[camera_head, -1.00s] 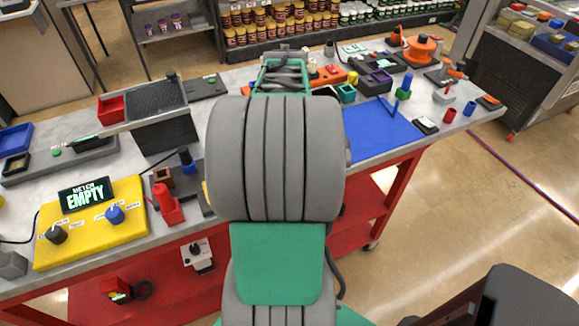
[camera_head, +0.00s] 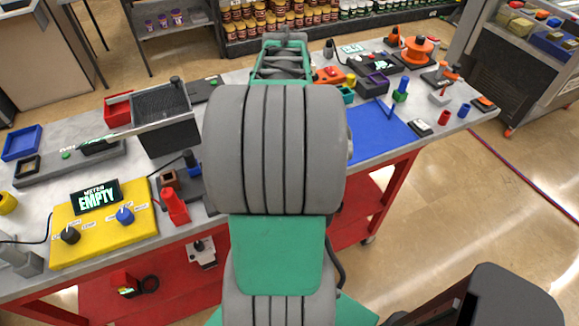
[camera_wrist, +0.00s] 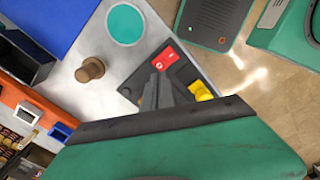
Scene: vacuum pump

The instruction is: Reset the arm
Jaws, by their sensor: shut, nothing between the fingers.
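My arm fills the middle of the head view and hides my gripper there. In the wrist view, my gripper (camera_wrist: 160,78) shows as narrow grey fingers, closed together with nothing held. They lie in front of a dark plate bearing a red switch (camera_wrist: 166,58) and a yellow part (camera_wrist: 199,91). I cannot tell whether the fingers touch the plate. No object is in my grasp.
The grey worktable (camera_head: 45,190) carries a yellow meter box (camera_head: 75,233) reading EMPTY, a dark bin (camera_head: 168,138), a red bottle-like part (camera_head: 174,207) and a blue mat (camera_head: 378,132). A brown knob (camera_wrist: 91,69) stands near the fingers.

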